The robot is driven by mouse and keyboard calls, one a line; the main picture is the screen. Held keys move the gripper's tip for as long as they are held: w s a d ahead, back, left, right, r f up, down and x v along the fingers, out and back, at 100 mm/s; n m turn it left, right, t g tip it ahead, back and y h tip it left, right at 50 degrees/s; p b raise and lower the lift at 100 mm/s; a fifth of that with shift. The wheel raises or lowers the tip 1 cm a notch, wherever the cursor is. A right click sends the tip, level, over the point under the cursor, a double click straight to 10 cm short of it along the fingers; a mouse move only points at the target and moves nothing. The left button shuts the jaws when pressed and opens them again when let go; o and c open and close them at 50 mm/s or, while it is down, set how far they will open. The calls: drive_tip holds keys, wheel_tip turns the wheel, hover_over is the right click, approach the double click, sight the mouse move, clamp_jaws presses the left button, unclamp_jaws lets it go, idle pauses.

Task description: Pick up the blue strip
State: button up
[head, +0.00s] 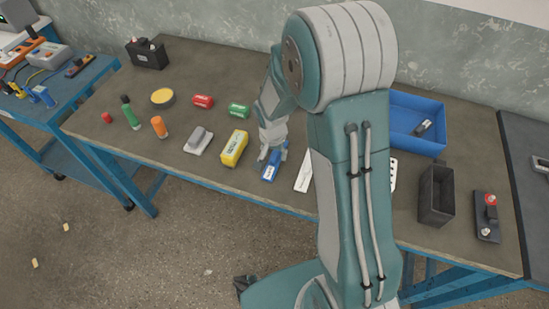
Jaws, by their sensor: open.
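The blue strip (271,168) is a small blue block with a white label, lying on the brown table near its front edge. My gripper (272,153) points down right at the far end of the blue strip. Its jaws are open, and one finger shows on the left of the strip. The other finger is harder to make out beside the strip. I cannot tell whether the fingers touch it. My arm hides part of the table to the right.
A yellow block (234,148) lies just left of the strip, and a white flat piece (304,176) lies to its right. Red (203,101) and green (239,110) blocks lie farther back. A blue bin (441,148) and a black box (424,208) stand at right.

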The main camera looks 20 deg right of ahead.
drive_tip(key=shift+f, duration=0.55)
drive_tip(key=shift+d, duration=0.1)
drive_tip(key=c, duration=0.8)
clamp_jaws()
